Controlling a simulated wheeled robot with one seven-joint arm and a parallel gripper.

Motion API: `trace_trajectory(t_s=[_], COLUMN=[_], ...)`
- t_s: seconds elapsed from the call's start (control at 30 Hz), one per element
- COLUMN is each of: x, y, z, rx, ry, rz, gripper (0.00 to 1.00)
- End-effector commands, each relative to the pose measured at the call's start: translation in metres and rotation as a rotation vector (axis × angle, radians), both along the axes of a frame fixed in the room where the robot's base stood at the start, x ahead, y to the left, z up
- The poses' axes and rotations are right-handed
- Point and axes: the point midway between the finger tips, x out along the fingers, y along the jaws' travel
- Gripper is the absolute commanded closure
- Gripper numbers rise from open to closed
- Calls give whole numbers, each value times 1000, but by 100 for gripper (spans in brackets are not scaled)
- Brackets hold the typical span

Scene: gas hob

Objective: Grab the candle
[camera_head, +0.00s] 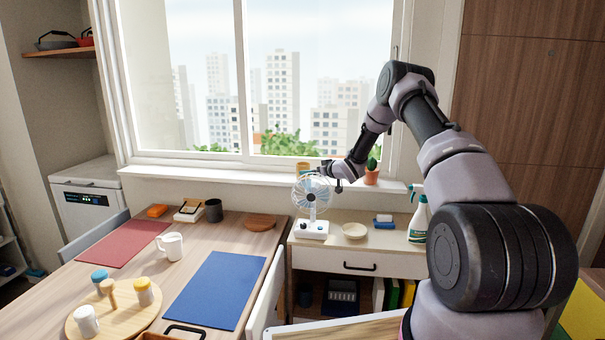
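A small amber jar-like thing, which may be the candle (302,168), stands on the window sill behind the top of the fan. It is small and partly hidden, so I cannot be sure what it is. My gripper (322,170) is at the sill's height, just right of the jar and in front of the window. It appears apart from the jar, but the depth between them is unclear. The fingers are too small and dark to tell whether they are open or shut.
A white fan (312,200) stands on the cabinet (340,265), close below my gripper. A potted plant (371,173) is on the sill to the right. A bowl (354,231) and spray bottle (418,215) stand on the cabinet. A table (225,228) with mats and mugs is left.

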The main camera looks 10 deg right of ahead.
Motion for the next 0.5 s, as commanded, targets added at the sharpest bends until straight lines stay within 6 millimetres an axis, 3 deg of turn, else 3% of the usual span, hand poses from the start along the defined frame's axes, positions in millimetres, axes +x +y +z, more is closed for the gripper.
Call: trace_trajectory(t_s=[0.27, 0.5], x=[21, 53], y=[12, 28], z=[-4, -15], rx=[0, 0], ry=[-3, -3], rz=[2, 2], gripper=[0, 0])
